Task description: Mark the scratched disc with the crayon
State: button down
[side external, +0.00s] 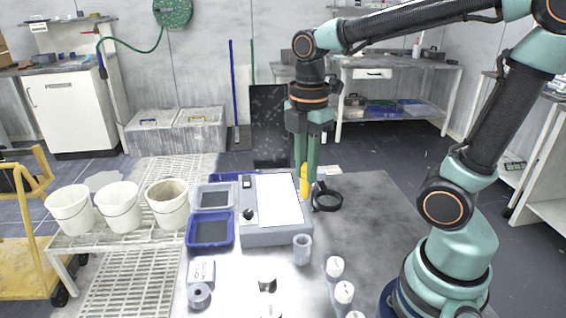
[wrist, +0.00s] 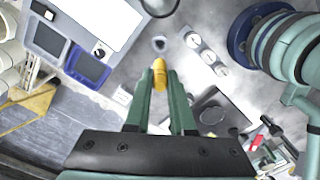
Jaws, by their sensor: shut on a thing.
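My gripper (side external: 304,180) points straight down and is shut on a yellow crayon (side external: 304,181), just right of the light box. In the wrist view the crayon (wrist: 159,75) sticks out between the two green fingertips. The crayon's lower end is close to the table top, but I cannot tell whether it touches. I cannot make out a scratched disc in either view. The blue tray (side external: 231,229) and the grey tray (side external: 199,198) hold dark pads or contents that I cannot identify.
The light box (side external: 290,234) with its bright white panel stands beside the gripper. A black ring-shaped thing (side external: 327,208) lies at its right. A small clear cup (side external: 302,250) and white-topped bottles (side external: 344,292) stand in front. White buckets (side external: 118,207) are at left.

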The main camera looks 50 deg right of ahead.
aim_at(305, 163)
notch_tip(305, 163, up, 4)
jog(key=shift+r, duration=0.1)
jog(key=shift+w+d+r, duration=0.1)
jog(key=shift+w+r, duration=0.05)
jog(key=shift+r, duration=0.05)
jog(key=w+d+f+t+h, duration=0.1)
jog(key=w+d+f+t, duration=0.1)
jog(key=w+d+f, duration=0.45)
jog(key=w+d+f+t, duration=0.2)
jog(key=w+d+f, duration=0.1)
jog(key=w+d, duration=0.55)
jog(key=shift+w+a+f, duration=0.25)
jog(key=shift+f, duration=0.65)
jog(key=shift+w+a+f, duration=0.3)
jog(key=shift+f, duration=0.6)
jog(key=shift+w+a+f, duration=0.25)
jog(key=shift+f, duration=0.65)
jog(key=shift+f, duration=0.65)
notch_tip(305, 163, up, 7)
dwell(0.5)
